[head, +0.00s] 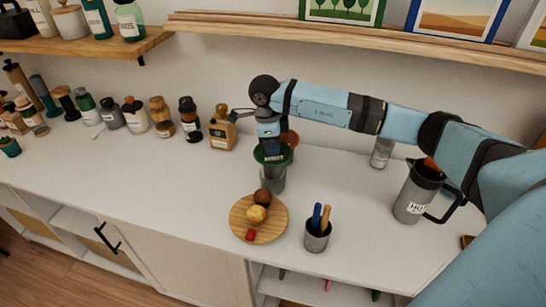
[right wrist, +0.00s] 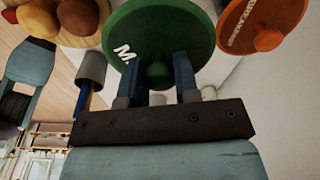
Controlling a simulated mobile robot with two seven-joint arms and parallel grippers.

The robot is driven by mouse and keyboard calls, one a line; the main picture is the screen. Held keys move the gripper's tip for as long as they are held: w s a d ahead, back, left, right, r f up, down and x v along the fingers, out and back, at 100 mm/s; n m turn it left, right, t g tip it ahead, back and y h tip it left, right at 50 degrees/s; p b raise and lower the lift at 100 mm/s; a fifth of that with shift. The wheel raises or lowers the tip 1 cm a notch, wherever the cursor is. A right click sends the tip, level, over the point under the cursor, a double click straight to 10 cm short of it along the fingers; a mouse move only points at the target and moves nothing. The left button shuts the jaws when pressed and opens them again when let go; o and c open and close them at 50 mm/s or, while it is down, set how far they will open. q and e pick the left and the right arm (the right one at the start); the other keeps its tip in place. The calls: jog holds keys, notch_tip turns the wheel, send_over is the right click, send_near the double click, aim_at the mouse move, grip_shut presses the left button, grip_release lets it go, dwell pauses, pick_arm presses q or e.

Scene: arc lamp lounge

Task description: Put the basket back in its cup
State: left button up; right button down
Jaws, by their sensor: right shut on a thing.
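A green round lid (head: 272,157) with a knob and white lettering is in my right gripper (head: 270,143). In the right wrist view the fingers of the right gripper (right wrist: 158,85) are shut on the knob of this green lid (right wrist: 150,35). I take it as the top of the basket; the part below the lid is not clear. A greyish see-through cup (head: 272,180) stands directly under the lid on the white counter. I cannot tell whether the lid touches its rim. My left gripper is not in view.
An orange lid (right wrist: 262,22) lies close behind the green one. A grey jug (head: 416,193) stands right. Several bottles line the left back.

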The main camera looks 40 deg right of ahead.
aim_at(273, 157)
notch_tip(273, 157, down, 5)
jog(key=shift+f, duration=0.1)
dwell(0.3)
jog(key=shift+f, duration=0.2)
jog(key=c, duration=0.8)
grip_release()
jog(key=shift+r, duration=0.1)
jog(key=shift+c, duration=0.2)
jog(key=shift+r, duration=0.15)
jog(key=shift+w+r, duration=0.1)
jog(key=shift+r, duration=0.15)
jog(key=r, duration=0.7)
jog(key=a+r, duration=0.1)
jog(key=r, duration=0.3)
jog(key=shift+w+a+r, duration=0.1)
jog(key=shift+w+r, duration=0.1)
jog(key=shift+w, duration=0.2)
